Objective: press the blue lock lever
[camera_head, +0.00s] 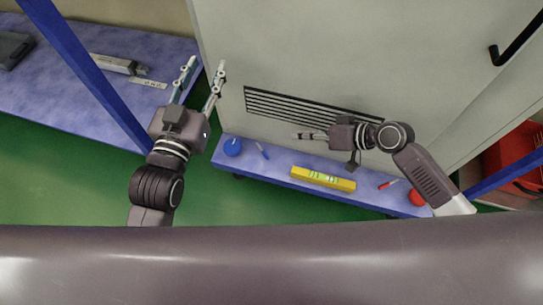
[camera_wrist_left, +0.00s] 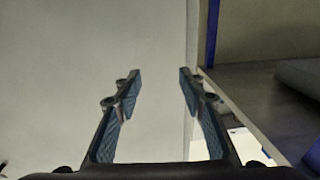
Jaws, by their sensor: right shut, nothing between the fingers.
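On the low blue bench, a round blue piece (camera_head: 232,147) and a thin blue stick-like piece (camera_head: 263,151) lie near the left end. I cannot tell whether either is the lock lever. My left gripper (camera_head: 204,66) is open and empty, raised in front of the pale cabinet's left edge, above and left of the blue pieces. Its two spread fingers (camera_wrist_left: 160,76) also show in the left wrist view, with the pale panel behind. My right gripper (camera_head: 298,136) is shut and empty, pointing left in front of the vent grille, above the bench and right of the blue pieces.
The cabinet (camera_head: 350,50) has a vent grille (camera_head: 300,108) and a black handle (camera_head: 515,42). The bench (camera_head: 277,173) also holds a yellow level (camera_head: 323,179), a red stick-like piece (camera_head: 387,185) and a round red piece (camera_head: 417,198). A blue table (camera_head: 60,95) is at left.

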